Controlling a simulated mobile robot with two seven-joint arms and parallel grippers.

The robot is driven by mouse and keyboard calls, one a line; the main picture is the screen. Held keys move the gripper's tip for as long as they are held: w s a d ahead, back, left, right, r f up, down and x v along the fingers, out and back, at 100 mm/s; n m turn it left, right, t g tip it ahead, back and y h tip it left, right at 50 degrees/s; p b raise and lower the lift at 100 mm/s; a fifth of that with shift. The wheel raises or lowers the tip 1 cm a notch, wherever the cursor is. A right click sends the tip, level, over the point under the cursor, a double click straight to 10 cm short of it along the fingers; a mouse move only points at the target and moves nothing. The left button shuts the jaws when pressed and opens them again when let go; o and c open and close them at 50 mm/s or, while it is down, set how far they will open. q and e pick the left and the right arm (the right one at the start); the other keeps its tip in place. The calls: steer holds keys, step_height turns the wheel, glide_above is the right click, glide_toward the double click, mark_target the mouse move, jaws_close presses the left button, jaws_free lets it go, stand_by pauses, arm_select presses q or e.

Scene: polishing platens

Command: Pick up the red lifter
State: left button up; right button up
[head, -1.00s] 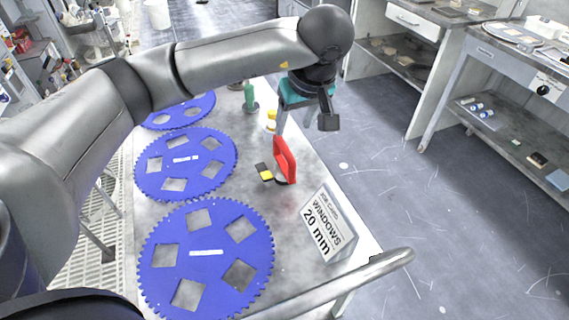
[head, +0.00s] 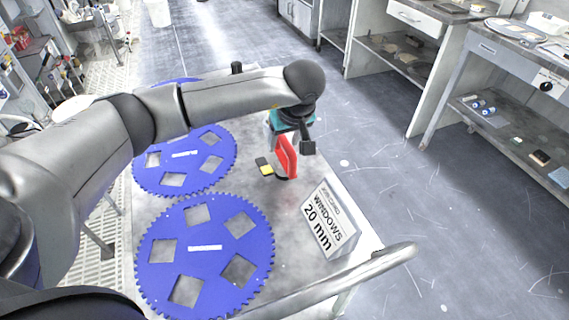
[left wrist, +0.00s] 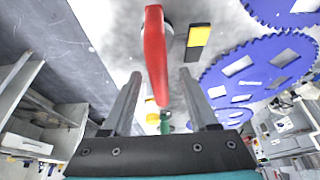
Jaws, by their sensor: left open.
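The red lifter (head: 285,158) stands upright on the table beside the box sign, with a dark round base partly showing at its foot. It also shows in the left wrist view (left wrist: 155,48), where its near end reaches between the two fingers. My left gripper (head: 286,139) is open, over the upper end of the lifter, with one finger on each side of it. In the left wrist view the left gripper (left wrist: 160,78) shows clear gaps to the lifter. My right gripper does not show.
A black-and-yellow piece (head: 265,168) lies just left of the lifter. A "WINDOWS 20 mm" sign (head: 330,222) stands nearer on the table (head: 288,285). Blue toothed platens with square windows (head: 205,255) lie along the left side. Green and yellow items (left wrist: 165,122) show beyond the gripper.

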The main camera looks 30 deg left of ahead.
arm_select(q)
steer(key=shift+c, duration=0.3)
jaws_close()
stand_by(1.0)
steer(key=shift+w+r, duration=0.1)
steer(key=shift+r, duration=0.05)
